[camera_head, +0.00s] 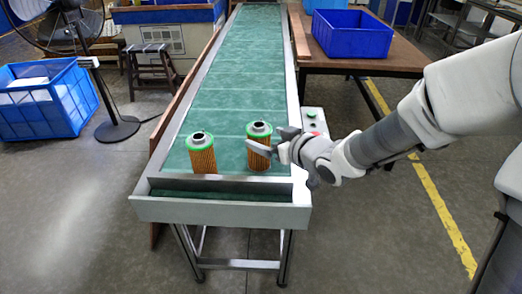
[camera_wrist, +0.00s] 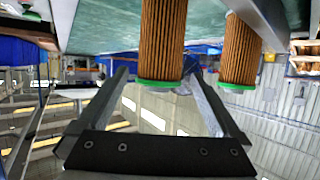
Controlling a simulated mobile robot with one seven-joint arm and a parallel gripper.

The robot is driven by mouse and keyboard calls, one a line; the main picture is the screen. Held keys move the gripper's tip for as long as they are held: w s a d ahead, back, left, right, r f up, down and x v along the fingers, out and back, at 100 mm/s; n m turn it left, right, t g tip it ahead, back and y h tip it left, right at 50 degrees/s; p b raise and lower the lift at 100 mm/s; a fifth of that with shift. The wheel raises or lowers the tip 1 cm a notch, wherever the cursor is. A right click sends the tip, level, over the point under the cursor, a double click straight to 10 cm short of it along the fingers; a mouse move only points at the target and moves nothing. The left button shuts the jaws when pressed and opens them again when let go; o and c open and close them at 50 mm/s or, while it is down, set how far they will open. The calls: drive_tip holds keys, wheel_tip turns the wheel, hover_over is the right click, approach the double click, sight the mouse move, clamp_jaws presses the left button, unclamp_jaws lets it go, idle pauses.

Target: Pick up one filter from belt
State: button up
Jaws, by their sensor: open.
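Two filters with orange-brown pleated sides and green top rims stand upright near the front end of the green conveyor belt (camera_head: 236,92). The left filter (camera_head: 203,160) stands clear of my gripper. The right filter (camera_head: 259,160) is beside my gripper (camera_head: 268,140), and one finger crosses in front of its upper part. In the wrist view, which is upside down, the right filter (camera_wrist: 162,40) shows between my open fingers (camera_wrist: 158,78), near their tips. I cannot tell whether they touch it. The left filter (camera_wrist: 240,45) is farther off, beyond one finger.
A metal rail borders the belt's front end. A blue crate (camera_head: 352,36) sits on a wooden table (camera_head: 400,58) at the right. A control box with buttons (camera_head: 313,122) is beside the belt. Another blue crate (camera_head: 45,112) and a fan are at the left.

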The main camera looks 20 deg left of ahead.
drive_tip(key=x, duration=0.2)
drive_tip(key=shift+w+a+f, duration=0.25)
drive_tip(key=b+x, duration=0.2)
drive_tip(key=x, duration=0.2)
drive_tip(key=shift+f, duration=0.2)
drive_tip(key=shift+w+a+f, duration=0.1)
drive_tip(key=shift+w+a, duration=0.25)
drive_tip(key=c, duration=1.4)
